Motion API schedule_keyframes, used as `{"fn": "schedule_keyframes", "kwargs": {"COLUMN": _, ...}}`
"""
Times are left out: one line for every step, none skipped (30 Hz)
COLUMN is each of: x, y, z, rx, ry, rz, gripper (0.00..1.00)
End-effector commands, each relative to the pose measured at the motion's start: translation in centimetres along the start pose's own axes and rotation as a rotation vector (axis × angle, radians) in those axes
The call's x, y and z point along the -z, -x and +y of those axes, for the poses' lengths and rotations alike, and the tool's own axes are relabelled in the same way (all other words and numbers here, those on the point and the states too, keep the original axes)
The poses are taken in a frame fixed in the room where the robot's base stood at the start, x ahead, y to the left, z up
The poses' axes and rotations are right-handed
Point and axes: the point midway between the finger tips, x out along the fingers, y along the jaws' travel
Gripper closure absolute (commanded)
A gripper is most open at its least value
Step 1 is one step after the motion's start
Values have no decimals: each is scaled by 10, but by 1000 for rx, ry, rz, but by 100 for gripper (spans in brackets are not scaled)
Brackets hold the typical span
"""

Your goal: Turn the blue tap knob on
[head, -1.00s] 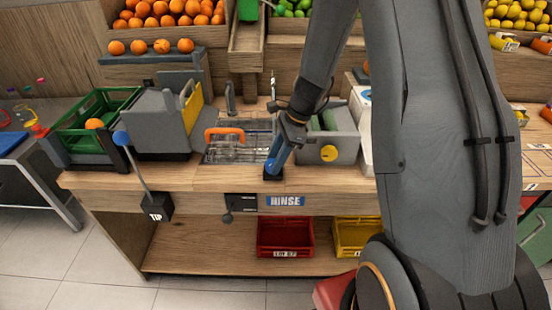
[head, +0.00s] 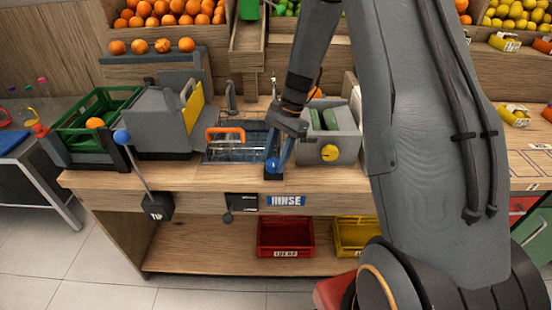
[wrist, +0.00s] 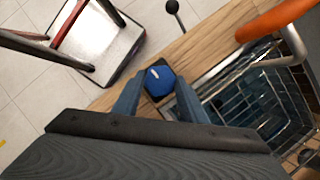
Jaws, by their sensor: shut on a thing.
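The blue tap knob (head: 272,166) sits on a dark base at the front of the counter, just right of the sink. My gripper (head: 278,160) reaches down over it, with a finger on each side. In the wrist view the round blue knob (wrist: 160,81) lies between my two finger tips (wrist: 157,92), its white mark slanting across its top. My gripper is shut on the knob. The grey tap spout (head: 231,97) stands behind the sink (head: 250,126). The sink holds a wire basket with an orange handle (head: 225,132) and looks bluish inside.
A grey box with a yellow knob (head: 329,153) stands close right of my gripper. A lever with a blue ball (head: 122,137) rises at the front left. The RINSE label (head: 286,201) is on the counter front, above red and yellow crates (head: 285,250).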

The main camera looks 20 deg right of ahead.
Motion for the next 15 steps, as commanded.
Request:
{"fn": "schedule_keyframes", "kwargs": {"x": -1, "y": -1, "z": 0, "rx": -4, "ry": 5, "rz": -2, "gripper": 84}}
{"fn": "schedule_keyframes", "kwargs": {"x": -1, "y": -1, "z": 0, "rx": -4, "ry": 6, "rz": -2, "gripper": 84}}
{"fn": "schedule_keyframes", "kwargs": {"x": -1, "y": -1, "z": 0, "rx": -5, "ry": 7, "rz": -2, "gripper": 84}}
{"fn": "schedule_keyframes", "kwargs": {"x": -1, "y": -1, "z": 0, "rx": -5, "ry": 7, "rz": -2, "gripper": 84}}
{"fn": "schedule_keyframes", "kwargs": {"x": -1, "y": -1, "z": 0, "rx": -5, "ry": 7, "rz": -2, "gripper": 84}}
{"fn": "schedule_keyframes", "kwargs": {"x": -1, "y": -1, "z": 0, "rx": -5, "ry": 7, "rz": -2, "gripper": 84}}
{"fn": "schedule_keyframes", "kwargs": {"x": -1, "y": -1, "z": 0, "rx": -5, "ry": 7, "rz": -2, "gripper": 84}}
{"fn": "schedule_keyframes", "kwargs": {"x": -1, "y": -1, "z": 0, "rx": -5, "ry": 7, "rz": -2, "gripper": 84}}
{"fn": "schedule_keyframes", "kwargs": {"x": -1, "y": -1, "z": 1, "rx": -5, "ry": 7, "rz": -2, "gripper": 84}}
{"fn": "schedule_keyframes", "kwargs": {"x": -1, "y": -1, "z": 1, "rx": -5, "ry": 7, "rz": -2, "gripper": 84}}
{"fn": "schedule_keyframes", "kwargs": {"x": -1, "y": -1, "z": 1, "rx": -5, "ry": 7, "rz": -2, "gripper": 84}}
{"fn": "schedule_keyframes", "kwargs": {"x": -1, "y": -1, "z": 1, "rx": -4, "ry": 6, "rz": -2, "gripper": 84}}
{"fn": "schedule_keyframes", "kwargs": {"x": -1, "y": -1, "z": 1, "rx": -4, "ry": 6, "rz": -2, "gripper": 57}}
{"fn": "schedule_keyframes", "kwargs": {"x": -1, "y": -1, "z": 1, "rx": -4, "ry": 6, "rz": -2, "gripper": 52}}
{"fn": "schedule_keyframes", "kwargs": {"x": -1, "y": -1, "z": 1, "rx": -4, "ry": 6, "rz": -2, "gripper": 45}}
